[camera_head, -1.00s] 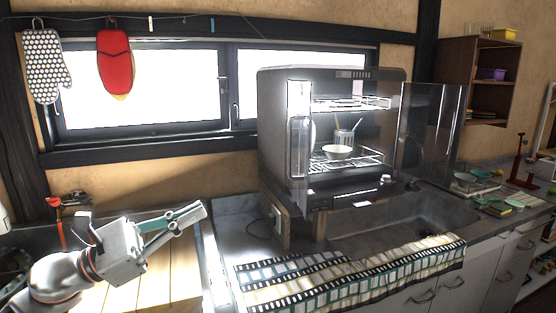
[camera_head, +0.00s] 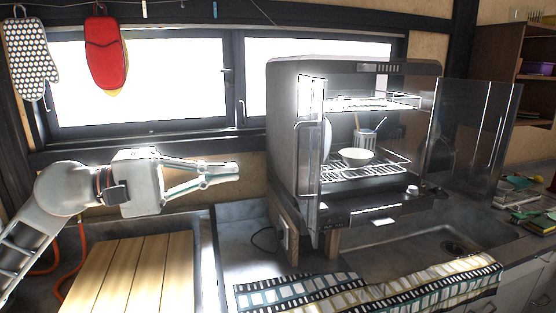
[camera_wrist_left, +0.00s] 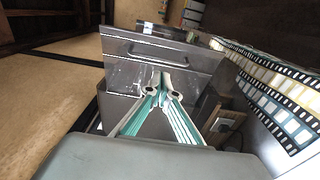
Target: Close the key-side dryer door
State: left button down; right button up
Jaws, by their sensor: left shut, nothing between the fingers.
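The dish dryer (camera_head: 288,130) stands above the counter with both clear doors open. Its left door (camera_head: 311,185), with a vertical bar handle, points out towards me; its right door (camera_head: 480,135) is swung out to the right. I cannot tell which is the key-side door. Inside are wire racks, a pale bowl (camera_head: 356,156) and a cup with utensils (camera_head: 364,137). My left gripper (camera_head: 238,171) is shut and empty, left of the dryer and pointing right. In the left wrist view its fingertips (camera_wrist_left: 160,92) appear before a clear door panel with a handle (camera_wrist_left: 160,52). My right gripper is out of view.
A wooden slatted board (camera_head: 135,270) lies below my left arm. A patterned cloth (camera_head: 400,285) covers the counter's front edge. The sink (camera_head: 400,240) lies below the dryer. Oven mitts hang at the window. There is open air between my left gripper and the dryer.

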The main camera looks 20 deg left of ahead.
pick_arm(q)
jog(key=p, duration=0.4)
send_near(295, 165)
jog(key=x, duration=0.5)
jog(key=shift+w+r, duration=0.1)
jog(key=shift+r, duration=0.1)
jog(key=shift+x, duration=0.85)
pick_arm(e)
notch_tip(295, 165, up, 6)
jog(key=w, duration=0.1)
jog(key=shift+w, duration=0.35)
pick_arm(q)
jog(key=shift+f, duration=0.2)
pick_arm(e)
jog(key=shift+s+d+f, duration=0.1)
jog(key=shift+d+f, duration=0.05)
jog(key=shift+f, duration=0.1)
pick_arm(q)
jog(key=shift+d, duration=0.1)
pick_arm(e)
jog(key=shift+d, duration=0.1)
